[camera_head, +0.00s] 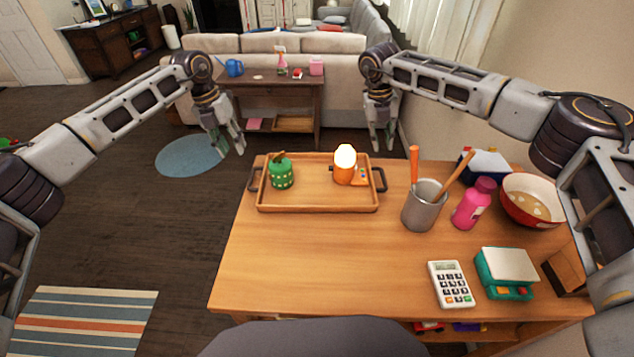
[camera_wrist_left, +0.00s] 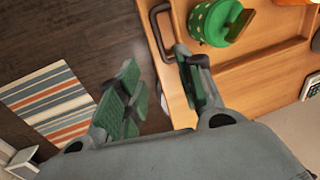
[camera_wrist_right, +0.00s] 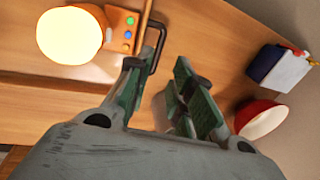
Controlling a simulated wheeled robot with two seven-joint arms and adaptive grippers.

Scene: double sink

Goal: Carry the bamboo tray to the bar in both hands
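The bamboo tray (camera_head: 317,199) lies flat at the far left of the wooden table, with a dark handle at each end. A green dotted container (camera_head: 281,174) and an orange glowing lamp (camera_head: 345,167) stand on it. My left gripper (camera_head: 228,146) is open and empty, above and beyond the left handle (camera_head: 253,180). In the left wrist view that handle (camera_wrist_left: 158,28) shows near the fingertips. My right gripper (camera_head: 381,143) is open and empty near the right handle (camera_head: 380,178).
A grey utensil pot (camera_head: 423,208), pink bottle (camera_head: 473,204), red bowl (camera_head: 532,202), calculator (camera_head: 450,284) and green scale (camera_head: 504,272) occupy the table's right. Its front left is clear. A dark wooden console (camera_head: 273,97) stands ahead before the sofa (camera_head: 285,60), with several objects on top.

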